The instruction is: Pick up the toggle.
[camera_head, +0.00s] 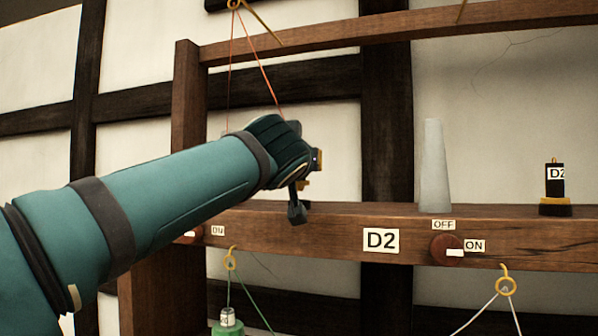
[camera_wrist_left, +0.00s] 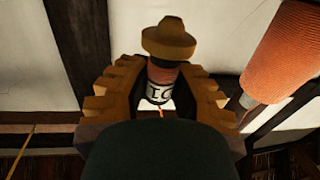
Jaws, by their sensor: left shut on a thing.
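My left arm reaches in from the left in the head view, with its gripper (camera_head: 298,205) in front of the wooden frame, just above the beam. In the left wrist view, the ribbed fingers of that gripper (camera_wrist_left: 158,88) are shut on a small piece that I take for the toggle (camera_wrist_left: 168,38). It has a tan, hat-shaped end, a dark reddish neck and a white label, only partly readable. The fingers hide its sides. A short orange bit shows below the label. In the head view the piece is not clearly seen. My right gripper is in neither view.
The beam (camera_head: 330,220) carries a grey cone (camera_head: 433,165) and a black D2 piece (camera_head: 554,185). A red-brown knob (camera_head: 446,249) is on its front. Orange cords (camera_head: 263,72) run down from a hook toward my gripper. An orange-wound cone (camera_wrist_left: 290,50) is close right in the wrist view.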

